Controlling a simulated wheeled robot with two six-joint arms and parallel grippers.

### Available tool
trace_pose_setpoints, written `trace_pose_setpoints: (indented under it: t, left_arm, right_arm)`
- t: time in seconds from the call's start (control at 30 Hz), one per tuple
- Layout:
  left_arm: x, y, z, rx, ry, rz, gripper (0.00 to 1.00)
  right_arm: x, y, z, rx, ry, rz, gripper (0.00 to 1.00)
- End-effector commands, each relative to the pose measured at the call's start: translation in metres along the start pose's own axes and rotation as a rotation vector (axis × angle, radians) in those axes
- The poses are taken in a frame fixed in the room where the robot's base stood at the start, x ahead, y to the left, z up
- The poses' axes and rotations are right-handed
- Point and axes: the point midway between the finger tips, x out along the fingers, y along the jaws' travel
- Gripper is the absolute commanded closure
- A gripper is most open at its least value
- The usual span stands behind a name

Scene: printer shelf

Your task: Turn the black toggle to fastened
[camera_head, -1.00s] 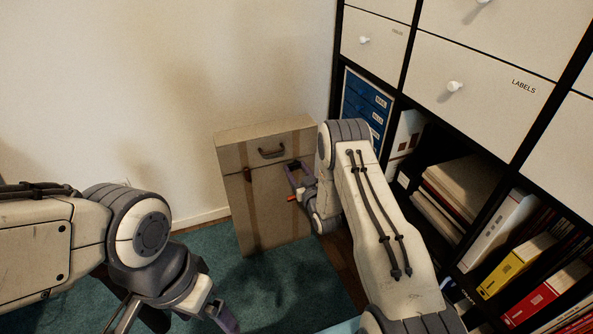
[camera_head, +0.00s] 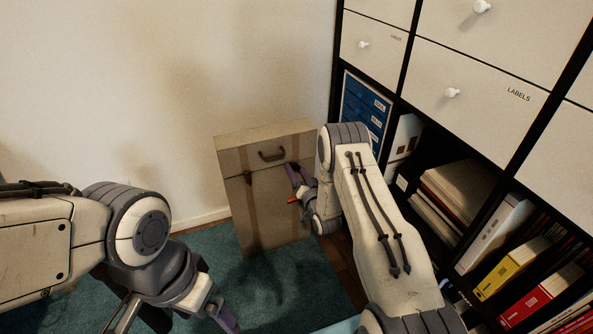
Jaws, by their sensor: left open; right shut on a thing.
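A beige suitcase (camera_head: 264,212) stands upright on the teal carpet near the wall. It has a dark handle (camera_head: 271,154) and brown vertical straps. A dark toggle (camera_head: 248,177) shows on its left strap at the lid seam. My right gripper (camera_head: 291,171) is at the right strap, shut on the black toggle there, which its fingers mostly hide. I cannot tell how that toggle is turned. My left gripper (camera_head: 221,314) is open and low at the bottom of the view, apart from the suitcase.
A black-framed shelf with white drawers (camera_head: 455,95) and binders (camera_head: 513,266) fills the right side, close to my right arm. Open carpet (camera_head: 290,292) lies in front of the suitcase.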

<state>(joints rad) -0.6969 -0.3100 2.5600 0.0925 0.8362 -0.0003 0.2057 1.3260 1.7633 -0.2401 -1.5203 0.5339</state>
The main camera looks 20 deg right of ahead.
Motion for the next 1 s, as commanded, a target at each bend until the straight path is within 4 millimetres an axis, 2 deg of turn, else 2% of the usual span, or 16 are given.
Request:
trace_pose_setpoints:
  t: [0.7, 1.0]
  left_arm:
    - [-0.020, 0.001, -0.001, 0.000, 0.000, 0.000, 0.10]
    - [-0.024, 0.002, -0.001, 0.000, 0.000, 0.000, 0.10]
  right_arm:
    - [-0.001, 0.003, -0.008, 0.676, -0.001, 0.002, 0.96]
    - [-0.001, 0.005, -0.009, 0.905, 0.000, 0.003, 0.96]
